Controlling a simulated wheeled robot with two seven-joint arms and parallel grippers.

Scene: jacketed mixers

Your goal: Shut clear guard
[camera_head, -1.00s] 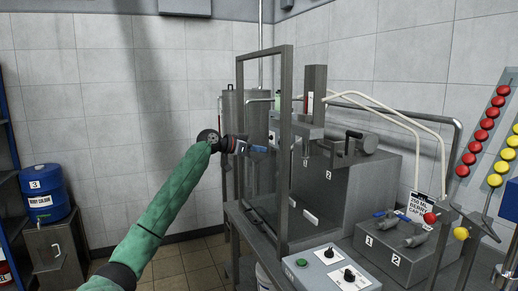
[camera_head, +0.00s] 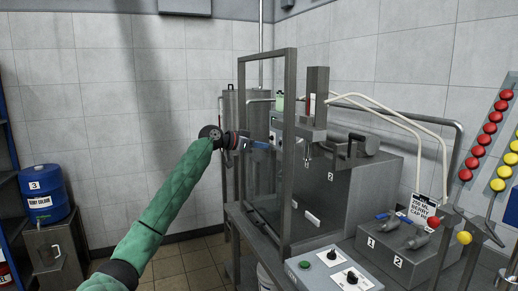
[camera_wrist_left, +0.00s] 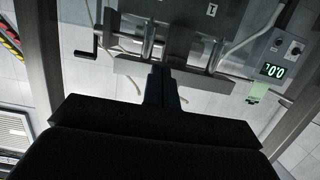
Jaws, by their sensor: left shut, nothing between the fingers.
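The clear guard (camera_head: 289,150) is a tall grey metal frame with a see-through pane, upright along the left side of the mixer (camera_head: 345,195). I cannot tell how far it stands from its closed place. My left gripper (camera_head: 268,147) is at mid-height of the guard, its fingers across the pane area just right of the frame's left post. Whether the fingertips touch the pane is unclear. In the left wrist view the fingers (camera_wrist_left: 160,85) are together and empty, with metal cylinders and a bar beyond them. My right gripper is not in view.
A control box (camera_head: 335,268) with knobs and a green button sits at the front of the bench. A numbered block (camera_head: 400,245) with blue-handled valves is to its right. Bead rails (camera_head: 490,140) stand far right. A blue barrel (camera_head: 45,195) is at left; the floor between is clear.

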